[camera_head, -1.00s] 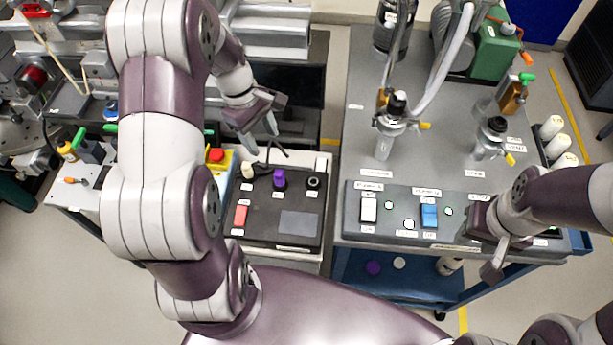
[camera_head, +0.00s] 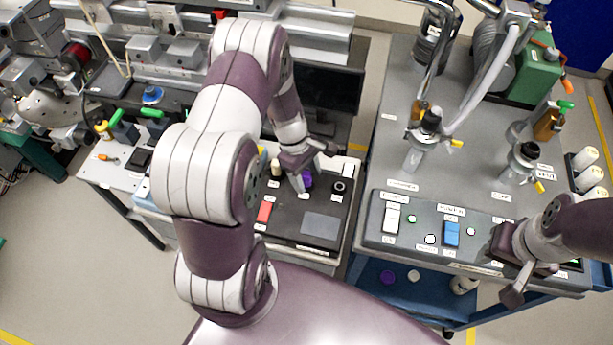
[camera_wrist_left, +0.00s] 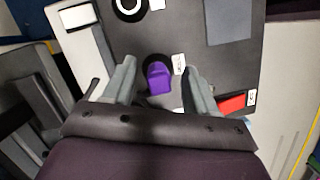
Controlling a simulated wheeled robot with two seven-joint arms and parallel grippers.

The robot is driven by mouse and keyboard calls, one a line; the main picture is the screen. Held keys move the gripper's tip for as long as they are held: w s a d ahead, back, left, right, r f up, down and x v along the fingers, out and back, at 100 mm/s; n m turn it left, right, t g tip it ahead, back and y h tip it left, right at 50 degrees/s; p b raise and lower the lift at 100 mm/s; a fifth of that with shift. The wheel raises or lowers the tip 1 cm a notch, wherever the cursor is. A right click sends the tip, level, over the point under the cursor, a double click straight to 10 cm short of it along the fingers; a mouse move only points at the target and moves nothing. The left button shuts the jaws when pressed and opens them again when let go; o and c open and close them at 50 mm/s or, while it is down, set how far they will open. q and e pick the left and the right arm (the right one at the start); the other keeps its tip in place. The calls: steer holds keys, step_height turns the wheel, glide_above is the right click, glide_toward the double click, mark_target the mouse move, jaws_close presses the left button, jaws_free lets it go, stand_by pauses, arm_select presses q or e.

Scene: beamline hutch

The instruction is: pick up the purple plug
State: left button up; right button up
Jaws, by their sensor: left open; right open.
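The purple plug (camera_head: 306,180) stands on the dark control panel (camera_head: 290,225), partly hidden behind my left gripper in the head view. In the left wrist view the purple plug (camera_wrist_left: 159,78) shows between the two fingers, a little beyond them, with a gap on each side. My left gripper (camera_head: 314,178) is open and empty, and it also shows in the left wrist view (camera_wrist_left: 160,85). My right gripper (camera_head: 514,275) is over the front right of the grey cart's panel; its fingers are hard to make out from this angle.
On the dark panel are a red switch (camera_head: 264,211), a black round socket (camera_head: 340,187) and a beige plug (camera_head: 276,168). The grey cart (camera_head: 385,150) at right carries glass valves and a green pump (camera_head: 533,75). A gap separates it from the panel's table.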

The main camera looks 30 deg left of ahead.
mark_target(308, 179)
arm_select(q)
jaws_close()
steer(key=shift+r, duration=0.1)
steer(key=shift+w+r, duration=0.1)
steer(key=shift+r, duration=0.15)
steer(key=r, duration=0.4)
steer(key=shift+s+d+b, duration=0.3)
steer(key=shift+s+d, duration=0.05)
steer(key=s+d+r, duration=0.6)
steer(key=s+d, duration=0.1)
steer(key=d, duration=0.1)
steer(key=shift+r, duration=0.2)
